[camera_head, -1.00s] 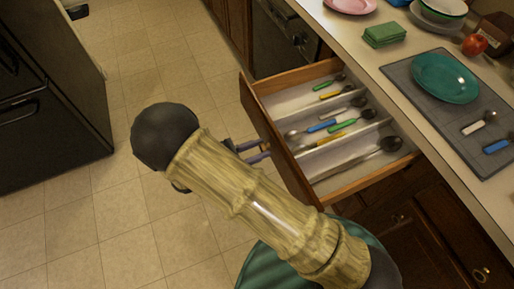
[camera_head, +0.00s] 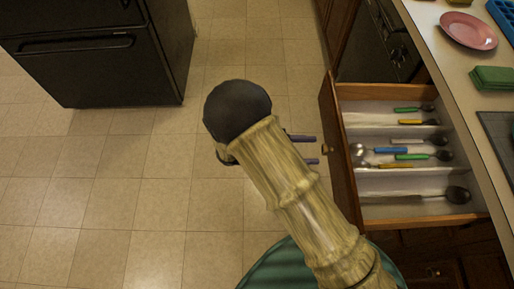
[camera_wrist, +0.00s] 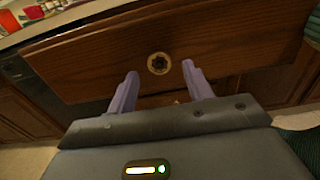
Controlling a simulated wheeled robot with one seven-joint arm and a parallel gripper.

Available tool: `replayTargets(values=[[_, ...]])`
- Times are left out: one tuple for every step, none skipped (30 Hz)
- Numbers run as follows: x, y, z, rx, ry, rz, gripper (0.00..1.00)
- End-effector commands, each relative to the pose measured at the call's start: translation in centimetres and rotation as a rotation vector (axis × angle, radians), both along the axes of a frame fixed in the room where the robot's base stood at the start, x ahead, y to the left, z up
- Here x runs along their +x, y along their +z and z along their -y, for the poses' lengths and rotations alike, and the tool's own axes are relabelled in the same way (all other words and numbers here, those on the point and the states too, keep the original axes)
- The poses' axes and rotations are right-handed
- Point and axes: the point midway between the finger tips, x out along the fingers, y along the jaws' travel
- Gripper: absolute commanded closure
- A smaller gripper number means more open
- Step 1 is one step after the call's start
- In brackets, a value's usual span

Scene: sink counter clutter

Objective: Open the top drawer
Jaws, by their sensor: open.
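The top drawer (camera_head: 338,150) stands pulled out from the counter, with its wooden front toward the left. Inside, light dividers separate several spoons and other cutlery with coloured handles. Its round knob (camera_head: 325,150) also shows in the wrist view (camera_wrist: 159,64), in the middle of the drawer front (camera_wrist: 230,50). My gripper (camera_head: 312,149) is open, with its two purple fingers pointing at the drawer front. In the wrist view my gripper (camera_wrist: 158,75) has one finger on each side of the knob, apart from it. Nothing is between the fingers.
A dark appliance (camera_head: 110,50) stands at the upper left. The counter (camera_head: 450,65) at the right holds a pink plate (camera_head: 468,30), green sponges (camera_head: 492,78) and part of a grey mat (camera_head: 500,135). Tiled floor (camera_head: 130,190) is clear left of my arm.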

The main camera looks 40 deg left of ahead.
Motion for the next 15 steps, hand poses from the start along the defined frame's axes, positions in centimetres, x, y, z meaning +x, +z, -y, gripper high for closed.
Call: replayTargets(values=[[-0.6,-0.1,-0.9,0.003,0.003,0.002,0.49],[-1.0,-0.1,-1.4,0.003,0.003,0.001,0.49],[-1.6,-0.1,-2.0,0.002,0.003,0.001,0.49],[-1.9,-0.1,-2.4,0.001,0.003,0.000,0.49],[-2.3,-0.1,-2.9,0.002,0.002,0.001,0.49],[-2.8,-0.1,-3.6,0.001,0.002,0.002,0.49],[-3.2,-0.1,-4.0,0.002,0.003,0.001,0.49],[-3.6,-0.1,-4.5,0.001,0.002,0.000,0.49],[-4.1,-0.1,-5.1,0.001,0.002,0.000,0.49],[-4.5,-0.2,-5.6,0.003,0.002,0.000,0.49],[-4.9,-0.1,-6.0,0.002,0.002,0.001,0.49],[-5.4,-0.2,-6.7,0.002,0.002,0.000,0.49],[-5.8,-0.2,-7.1,0.001,0.002,-0.001,0.49],[-6.1,-0.2,-7.6,0.001,0.002,0.000,0.49],[-6.6,-0.2,-8.2,0.003,0.001,0.000,0.49]])
